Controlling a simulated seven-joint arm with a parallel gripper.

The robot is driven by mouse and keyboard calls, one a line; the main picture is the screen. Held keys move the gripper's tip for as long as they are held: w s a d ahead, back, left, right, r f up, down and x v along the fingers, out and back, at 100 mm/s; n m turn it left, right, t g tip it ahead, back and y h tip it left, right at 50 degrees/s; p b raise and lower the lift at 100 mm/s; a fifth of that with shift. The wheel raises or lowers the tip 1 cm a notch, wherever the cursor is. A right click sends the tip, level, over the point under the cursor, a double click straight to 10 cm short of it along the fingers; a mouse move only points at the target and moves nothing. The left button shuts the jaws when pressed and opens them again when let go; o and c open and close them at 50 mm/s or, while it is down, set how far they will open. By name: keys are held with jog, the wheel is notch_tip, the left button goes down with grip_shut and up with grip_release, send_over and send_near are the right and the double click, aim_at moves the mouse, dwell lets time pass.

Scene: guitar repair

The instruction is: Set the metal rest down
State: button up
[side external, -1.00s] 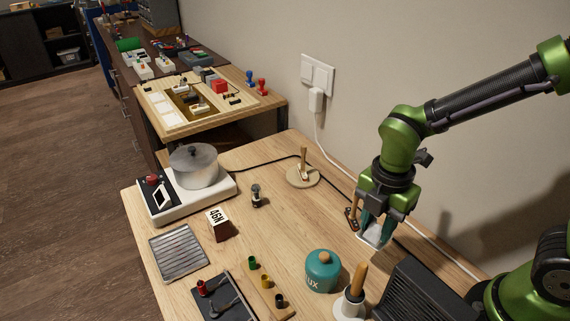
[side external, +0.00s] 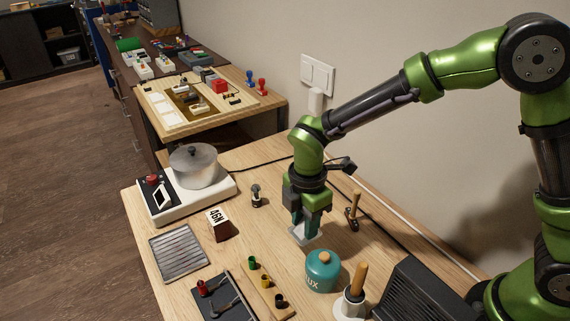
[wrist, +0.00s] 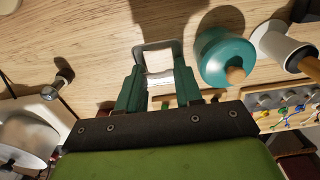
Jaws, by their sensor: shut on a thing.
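The metal rest (side external: 305,236) is a pale grey bent piece with a frame-like shape in the wrist view (wrist: 153,46). My gripper (side external: 306,224) is shut on it, and its two teal fingers sit on either side of it in the wrist view (wrist: 159,84). The rest is low over the wooden table (side external: 262,223), left of the wooden-handled tool and behind the teal pot. I cannot tell whether its underside touches the table.
A teal pot (side external: 322,271) with a wooden knob is close in front. A wooden-handled tool (side external: 353,211) stands to the right. A numbered block (side external: 217,225) and a small dark upright piece (side external: 256,196) are to the left. A hotplate (side external: 187,201) carries a metal pot.

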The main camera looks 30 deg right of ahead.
send_over(244, 222)
notch_tip(244, 222, down, 2)
jog(key=shift+f, duration=1.7)
jog(key=shift+f, duration=0.15)
jog(key=o, duration=1)
jog(key=shift+o, duration=0.2)
